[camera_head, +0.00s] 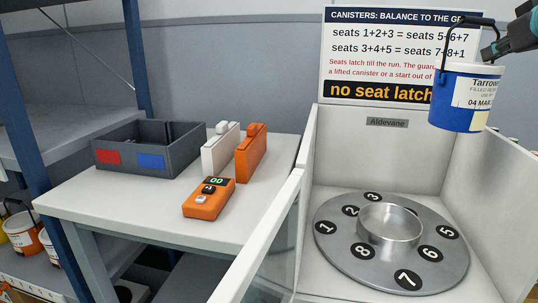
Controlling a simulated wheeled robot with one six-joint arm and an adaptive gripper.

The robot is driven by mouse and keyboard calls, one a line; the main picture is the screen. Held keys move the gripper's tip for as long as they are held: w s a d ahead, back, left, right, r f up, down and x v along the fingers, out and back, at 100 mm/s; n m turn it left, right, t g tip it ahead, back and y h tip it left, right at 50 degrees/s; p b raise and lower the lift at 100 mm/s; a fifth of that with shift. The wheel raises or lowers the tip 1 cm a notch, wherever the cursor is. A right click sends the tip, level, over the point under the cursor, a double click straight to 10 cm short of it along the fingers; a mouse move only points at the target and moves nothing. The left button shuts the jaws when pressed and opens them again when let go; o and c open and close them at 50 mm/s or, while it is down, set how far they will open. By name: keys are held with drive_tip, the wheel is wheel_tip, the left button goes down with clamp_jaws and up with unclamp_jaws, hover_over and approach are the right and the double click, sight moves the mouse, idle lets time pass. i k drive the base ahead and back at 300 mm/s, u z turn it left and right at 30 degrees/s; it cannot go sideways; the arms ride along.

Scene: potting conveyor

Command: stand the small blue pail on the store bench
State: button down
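The small blue pail (457,103) has a white rim, a dark wire handle and a pale label with partly readable text. It hangs in the air at the upper right, roughly upright, in front of the sign and above the canister machine. My gripper (490,50) is at the pail's upper right, by the handle and rim, and bears it; the exact grip is partly cut off by the picture edge. A white-topped bench (95,205) stands at the left; I cannot tell whether it is the store bench.
The bench holds a grey bin (143,163), a white device (221,150), an orange device (251,153) and an orange meter (208,199). A numbered turntable (335,255) sits between pale walls below the pail. Shelving with a blue post (50,215) and several pails is far left. The bench's front left is clear.

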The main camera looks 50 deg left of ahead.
sight(116, 188)
drive_tip(key=z, duration=0.45)
drive_tip(key=k, duration=1.5)
drive_tip(key=u, duration=1.8)
drive_tip(key=i, duration=0.5)
